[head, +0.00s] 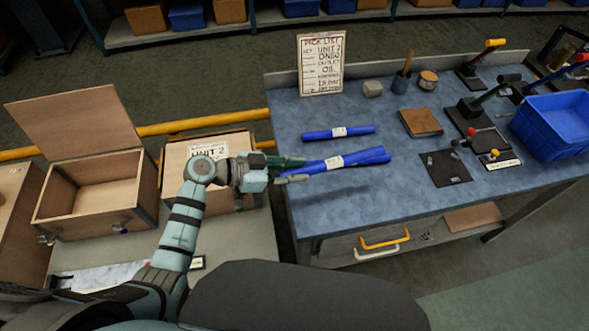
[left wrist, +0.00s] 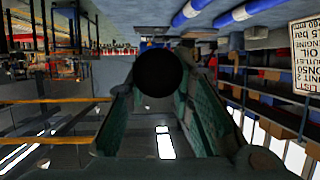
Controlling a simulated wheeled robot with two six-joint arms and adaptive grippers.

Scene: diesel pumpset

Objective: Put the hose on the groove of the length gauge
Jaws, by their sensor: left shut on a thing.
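My left gripper (head: 291,171) is shut on a blue hose (head: 316,166) over the left part of the bench. A white label shows near its middle. In the left wrist view the held hose (left wrist: 160,75) appears end-on as a dark round opening between the fingers (left wrist: 162,105). Another blue hose (head: 376,151) seems to lie just behind it, partly overlapped. A separate labelled blue hose (head: 319,134) lies further back on the bench. I cannot tell surely which fixture is the length gauge, and its groove is not clear. My right gripper is not in view.
The blue-topped bench (head: 340,215) holds a pick list board (head: 320,64), a brown block (head: 420,122), a dark mat (head: 445,168), lever fixtures (head: 489,148) and a blue bin (head: 553,125). An open wooden box (head: 93,208) stands left. The bench's front middle is clear.

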